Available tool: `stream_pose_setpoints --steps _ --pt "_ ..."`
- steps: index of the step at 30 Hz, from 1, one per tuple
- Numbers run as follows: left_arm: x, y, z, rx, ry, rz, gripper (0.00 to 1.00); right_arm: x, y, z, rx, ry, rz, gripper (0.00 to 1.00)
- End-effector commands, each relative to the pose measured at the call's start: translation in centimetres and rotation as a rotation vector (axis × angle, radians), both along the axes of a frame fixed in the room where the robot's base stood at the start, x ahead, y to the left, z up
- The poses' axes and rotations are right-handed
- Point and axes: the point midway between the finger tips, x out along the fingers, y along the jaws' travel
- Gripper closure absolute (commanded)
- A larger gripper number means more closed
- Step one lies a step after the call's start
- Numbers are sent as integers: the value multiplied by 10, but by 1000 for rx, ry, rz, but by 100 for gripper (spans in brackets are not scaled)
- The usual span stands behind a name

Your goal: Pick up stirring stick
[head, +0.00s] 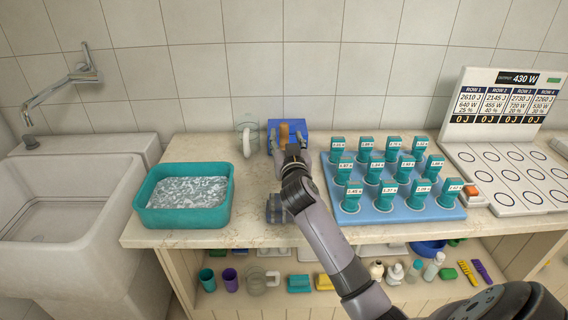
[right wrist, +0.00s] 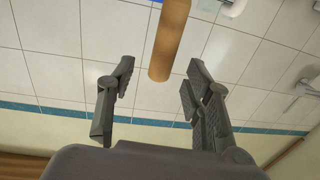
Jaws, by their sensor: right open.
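The stirring stick, an orange-brown round rod (head: 284,132), shows in front of a blue holder (head: 299,126) at the back of the counter, against the tiled wall. My right gripper (head: 286,143) reaches to it, and its arm hides part of the area. In the right wrist view the stick (right wrist: 170,38) comes in from the top, with its near end between the spread fingertips of the open gripper (right wrist: 160,72). A gap shows on both sides, so the fingers do not appear to touch it. My left gripper is not in view.
A clear glass jug (head: 247,137) stands just left of the holder. A teal tub (head: 150,215) of pale granules is further left, beside a sink (head: 60,190). A blue tray (head: 400,218) of teal labelled pieces and a white marked panel (head: 505,195) are right.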

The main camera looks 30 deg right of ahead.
Motion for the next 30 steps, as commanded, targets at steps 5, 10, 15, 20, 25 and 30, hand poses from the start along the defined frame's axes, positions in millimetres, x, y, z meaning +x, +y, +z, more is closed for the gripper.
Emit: stream_pose_setpoints --steps 5,10,15,20,25,30 --pt "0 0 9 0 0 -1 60 22 -10 4 -3 0 -2 54" --pt "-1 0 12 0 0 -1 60 40 -18 2 -1 0 -1 54" --pt "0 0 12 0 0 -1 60 45 -21 1 -1 0 0 54" --pt "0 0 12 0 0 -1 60 45 -20 0 -1 0 0 54" --pt "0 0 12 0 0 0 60 45 -20 0 -1 0 0 65" --pt "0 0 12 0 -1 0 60 45 -20 0 -1 0 -1 76"
